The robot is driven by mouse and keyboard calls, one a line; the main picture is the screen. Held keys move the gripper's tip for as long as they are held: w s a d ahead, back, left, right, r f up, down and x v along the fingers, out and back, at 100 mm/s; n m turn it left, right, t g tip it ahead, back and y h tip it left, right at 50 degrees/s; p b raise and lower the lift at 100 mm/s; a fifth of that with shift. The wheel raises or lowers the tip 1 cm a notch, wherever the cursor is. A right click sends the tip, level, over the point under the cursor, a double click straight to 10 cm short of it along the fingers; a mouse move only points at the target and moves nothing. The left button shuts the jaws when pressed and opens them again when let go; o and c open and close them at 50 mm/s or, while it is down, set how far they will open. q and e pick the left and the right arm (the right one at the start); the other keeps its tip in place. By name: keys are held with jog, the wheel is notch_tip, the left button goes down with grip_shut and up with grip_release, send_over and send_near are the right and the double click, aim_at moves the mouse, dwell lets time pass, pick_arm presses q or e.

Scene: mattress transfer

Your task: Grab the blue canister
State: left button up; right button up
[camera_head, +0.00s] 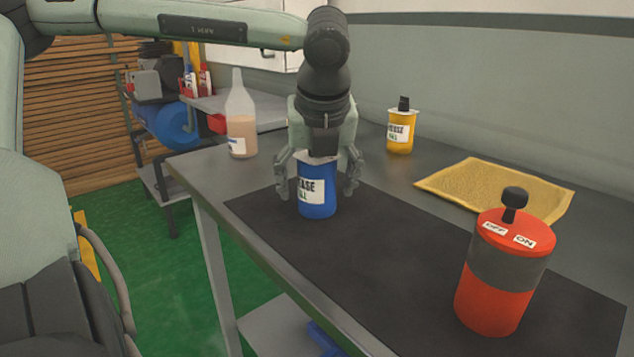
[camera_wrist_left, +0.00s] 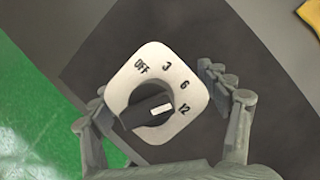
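The blue canister (camera_head: 318,199) stands upright on the black mat (camera_head: 370,240), with a white label on its side. In the left wrist view its pale square top (camera_wrist_left: 158,92) shows a black knob and the marks OFF, 3, 6 and 12. My left gripper (camera_head: 318,188) points down over the canister with its fingers open, one on each side. In the left wrist view, the fingers (camera_wrist_left: 160,115) stand to the left and right of the top, with a gap visible at least on the right. My right gripper is not in view.
A red canister (camera_head: 495,290) with a black knob stands at the mat's right. The mat's middle is clear. The table's left edge drops to green floor.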

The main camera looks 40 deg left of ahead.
pick_arm(q)
jog(key=c, duration=1.4)
jog(key=shift+c, duration=0.3)
jog(key=shift+r, duration=0.15)
